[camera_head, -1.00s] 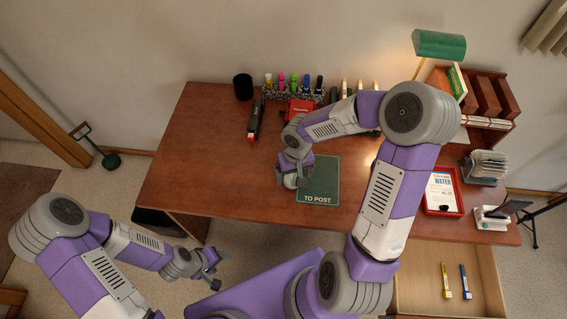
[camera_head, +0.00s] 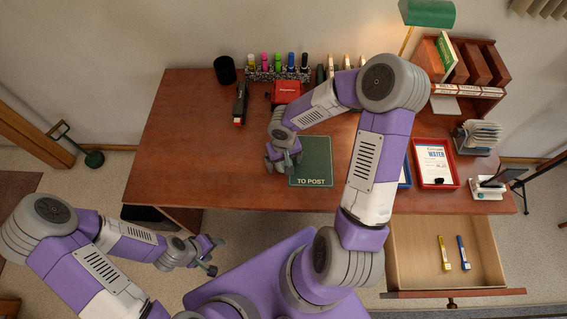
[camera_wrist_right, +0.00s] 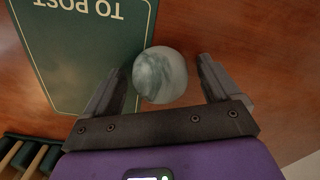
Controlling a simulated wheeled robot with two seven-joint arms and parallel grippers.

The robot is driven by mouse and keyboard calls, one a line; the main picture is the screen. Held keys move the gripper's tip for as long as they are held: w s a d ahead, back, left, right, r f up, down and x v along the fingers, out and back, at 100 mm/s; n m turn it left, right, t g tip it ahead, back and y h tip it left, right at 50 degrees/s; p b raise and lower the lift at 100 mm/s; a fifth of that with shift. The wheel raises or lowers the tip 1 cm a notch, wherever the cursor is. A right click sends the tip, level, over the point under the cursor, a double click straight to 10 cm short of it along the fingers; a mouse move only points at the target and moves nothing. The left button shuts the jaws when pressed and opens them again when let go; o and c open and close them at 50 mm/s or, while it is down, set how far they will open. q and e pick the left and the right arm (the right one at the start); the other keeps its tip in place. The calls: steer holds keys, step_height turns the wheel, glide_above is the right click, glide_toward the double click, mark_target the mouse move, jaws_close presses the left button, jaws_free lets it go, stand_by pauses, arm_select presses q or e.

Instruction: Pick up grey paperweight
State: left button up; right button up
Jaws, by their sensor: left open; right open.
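The grey paperweight (camera_wrist_right: 160,74) is a round, marbled grey-white ball in the right wrist view. It sits at the edge of the green "TO POST" mat (camera_wrist_right: 75,45), between the fingertips of my right gripper (camera_wrist_right: 158,88), which is open with gaps on both sides. In the head view my right gripper (camera_head: 283,161) is over the desk at the left edge of the mat (camera_head: 318,164), and it hides the paperweight there. My left gripper (camera_head: 211,255) is open and empty, in front of the desk and away from it.
The wooden desk (camera_head: 180,140) has clear room at left. A red tray (camera_head: 435,165) lies at right. An open drawer (camera_head: 410,260) holds a yellow and a blue item.

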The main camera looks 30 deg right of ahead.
steer(key=c, duration=1.3)
steer(key=shift+r, duration=0.1)
